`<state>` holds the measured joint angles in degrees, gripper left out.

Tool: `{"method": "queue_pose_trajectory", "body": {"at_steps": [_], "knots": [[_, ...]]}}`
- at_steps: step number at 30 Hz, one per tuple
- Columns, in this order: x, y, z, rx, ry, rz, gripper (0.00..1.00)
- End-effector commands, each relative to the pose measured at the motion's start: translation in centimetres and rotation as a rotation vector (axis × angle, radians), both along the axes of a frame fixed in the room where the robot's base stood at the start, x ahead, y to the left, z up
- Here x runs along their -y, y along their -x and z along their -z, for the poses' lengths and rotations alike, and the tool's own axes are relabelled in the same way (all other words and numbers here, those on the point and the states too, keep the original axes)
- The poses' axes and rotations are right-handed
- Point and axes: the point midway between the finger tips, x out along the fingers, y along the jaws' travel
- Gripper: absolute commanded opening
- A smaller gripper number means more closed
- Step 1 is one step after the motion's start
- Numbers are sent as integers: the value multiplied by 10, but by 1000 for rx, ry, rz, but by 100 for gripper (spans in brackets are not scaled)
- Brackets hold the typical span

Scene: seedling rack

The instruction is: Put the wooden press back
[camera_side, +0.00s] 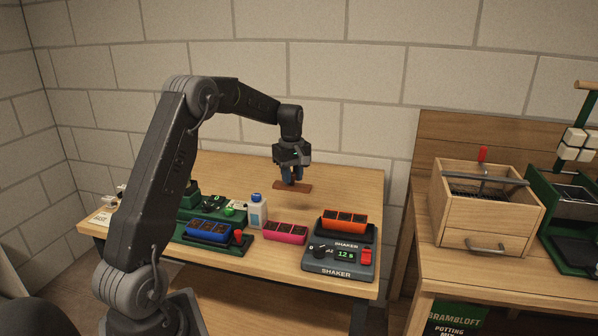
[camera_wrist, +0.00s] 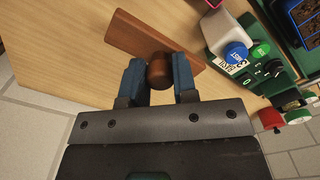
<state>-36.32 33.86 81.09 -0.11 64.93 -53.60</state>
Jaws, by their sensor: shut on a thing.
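The wooden press has a long reddish-brown board (camera_wrist: 182,42) with a round knob (camera_wrist: 158,70) on it. My gripper (camera_wrist: 160,82) is shut on the knob, with one blue finger pad on each side of it in the wrist view. In the side view the press (camera_side: 292,186) shows as a thin flat board under my gripper (camera_side: 292,174), over the back middle of the wooden table. I cannot tell whether the board touches the table or hangs just above it.
A white bottle (camera_side: 257,211), a pink seedling tray (camera_side: 286,232) and a blue tray (camera_side: 209,230) on a green machine (camera_side: 200,212) stand in front. An orange tray (camera_side: 344,221) sits on the shaker (camera_side: 338,262). A wooden box (camera_side: 484,213) stands on the right bench. The table's back is clear.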

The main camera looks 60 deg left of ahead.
Motion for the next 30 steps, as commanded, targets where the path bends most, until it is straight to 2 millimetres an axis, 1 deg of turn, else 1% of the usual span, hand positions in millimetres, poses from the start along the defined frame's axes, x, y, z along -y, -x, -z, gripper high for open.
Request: {"method": "queue_pose_trajectory", "body": {"at_steps": [3, 21, 25, 30], "knots": [[1, 0, 14, -2, 2, 0, 8], [1, 0, 82, -1, 1, -1, 8], [1, 0, 93, -1, 1, -1, 8], [1, 0, 101, 0, 0, -1, 8]]}}
